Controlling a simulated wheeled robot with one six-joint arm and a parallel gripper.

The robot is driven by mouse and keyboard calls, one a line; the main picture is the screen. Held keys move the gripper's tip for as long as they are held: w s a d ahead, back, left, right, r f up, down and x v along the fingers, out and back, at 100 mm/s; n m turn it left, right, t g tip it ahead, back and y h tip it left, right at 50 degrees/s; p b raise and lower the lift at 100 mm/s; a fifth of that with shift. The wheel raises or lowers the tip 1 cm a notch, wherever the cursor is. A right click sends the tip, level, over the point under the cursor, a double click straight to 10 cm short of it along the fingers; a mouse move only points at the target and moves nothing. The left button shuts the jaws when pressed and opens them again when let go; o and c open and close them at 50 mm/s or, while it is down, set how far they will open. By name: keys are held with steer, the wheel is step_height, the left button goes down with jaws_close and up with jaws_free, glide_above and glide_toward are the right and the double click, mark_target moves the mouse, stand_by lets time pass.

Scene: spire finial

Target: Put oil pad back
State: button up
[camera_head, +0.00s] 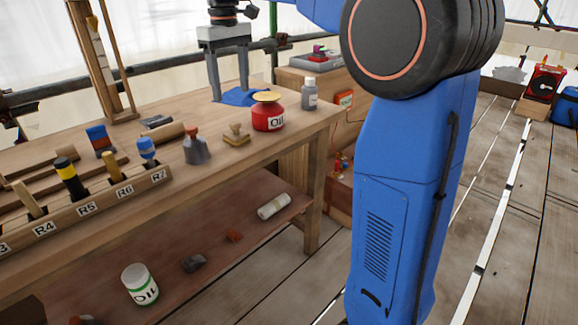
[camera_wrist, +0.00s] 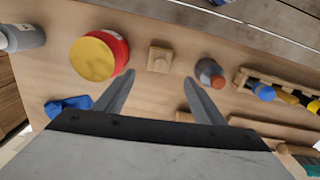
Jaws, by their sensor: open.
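A red pot labelled OIL (camera_head: 268,118) with a round yellow top (camera_head: 267,96) stands upright near the right end of the bench; I take it to be the oil pad. In the wrist view, its yellow top (camera_wrist: 92,58) lies left of my left finger. My gripper (camera_head: 229,97) points down over the bench beside a blue cloth (camera_head: 241,96), left of and behind the pot. It is open and empty. In the wrist view, a small wooden block (camera_wrist: 158,59) shows between and beyond the fingertips (camera_wrist: 159,77).
A grey bottle (camera_head: 309,94) stands right of the pot. Left of it are the wooden block (camera_head: 236,135), a grey red-topped bottle (camera_head: 195,147) and a labelled rack (camera_head: 107,196) of handled tools. A white OIL can (camera_head: 139,285) stands on the lower shelf (camera_head: 215,255).

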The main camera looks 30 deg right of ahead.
steer(key=s+d+f+m+t, duration=0.1)
steer(key=s+d+f, duration=0.15)
steer(key=s, duration=0.65)
steer(key=s+d+f+m+t, duration=0.15)
steer(key=s+f, duration=0.25)
steer(key=s, duration=0.4)
steer(key=s+d+f+m+t, duration=0.2)
steer(key=s+d+f, duration=0.1)
steer(key=s+f, duration=1.3)
steer(key=shift+s, duration=0.25)
